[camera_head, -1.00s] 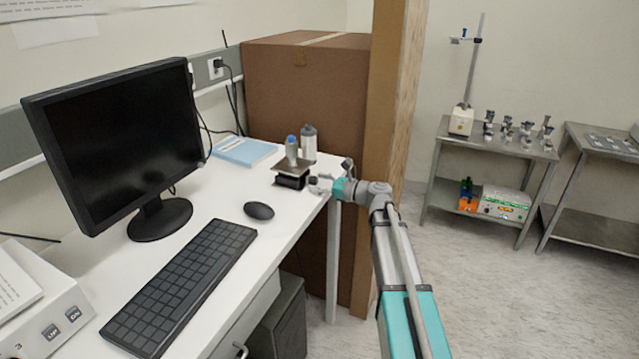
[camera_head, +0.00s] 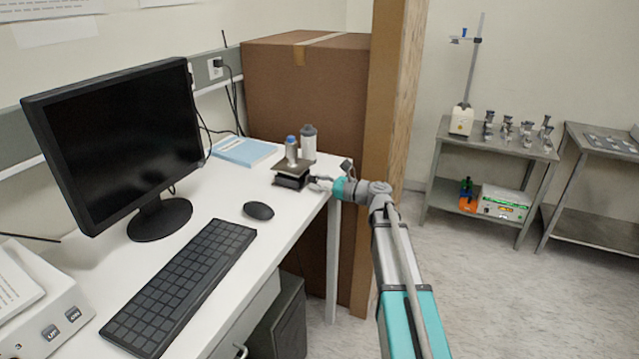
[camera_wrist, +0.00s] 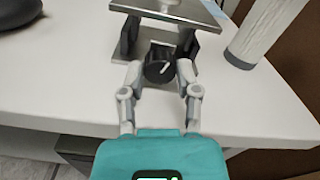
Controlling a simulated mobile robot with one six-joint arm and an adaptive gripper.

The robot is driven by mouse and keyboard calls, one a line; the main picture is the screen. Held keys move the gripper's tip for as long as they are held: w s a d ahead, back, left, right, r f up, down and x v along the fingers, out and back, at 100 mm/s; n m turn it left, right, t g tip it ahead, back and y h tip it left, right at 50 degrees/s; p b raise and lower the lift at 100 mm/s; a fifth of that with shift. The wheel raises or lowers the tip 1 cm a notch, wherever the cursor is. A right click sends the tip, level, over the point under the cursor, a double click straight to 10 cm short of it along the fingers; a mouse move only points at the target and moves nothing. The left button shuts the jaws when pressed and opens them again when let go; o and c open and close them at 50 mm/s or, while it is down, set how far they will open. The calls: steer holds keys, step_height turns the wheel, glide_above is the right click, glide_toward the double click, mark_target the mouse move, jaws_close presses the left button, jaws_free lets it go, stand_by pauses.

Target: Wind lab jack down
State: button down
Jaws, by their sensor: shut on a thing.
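The lab jack (camera_head: 292,176) stands on the white desk near its right corner, with a bottle with a blue cap (camera_head: 292,150) on its top plate. In the wrist view its metal top plate (camera_wrist: 180,10) is at the top edge, above dark supports. A round black knob (camera_wrist: 159,66) with a white mark faces me at its front. My gripper (camera_head: 318,183) reaches in from the right at the desk edge. In the wrist view its two grey fingers (camera_wrist: 159,72) are closed on the knob from both sides.
A grey-white bottle (camera_head: 308,143) stands just behind the jack, and also shows at the upper right in the wrist view. A mouse (camera_head: 259,211), keyboard (camera_head: 182,287) and monitor (camera_head: 118,140) are to the left. A large cardboard box (camera_head: 305,90) and wooden post (camera_head: 391,100) stand behind.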

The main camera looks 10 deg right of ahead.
steer(key=shift+a+n, duration=0.1)
steer(key=shift+n, duration=0.2)
steer(key=shift+c, duration=1.7)
jaws_free()
steer(key=shift+s, duration=0.1)
steer(key=v, duration=1.2)
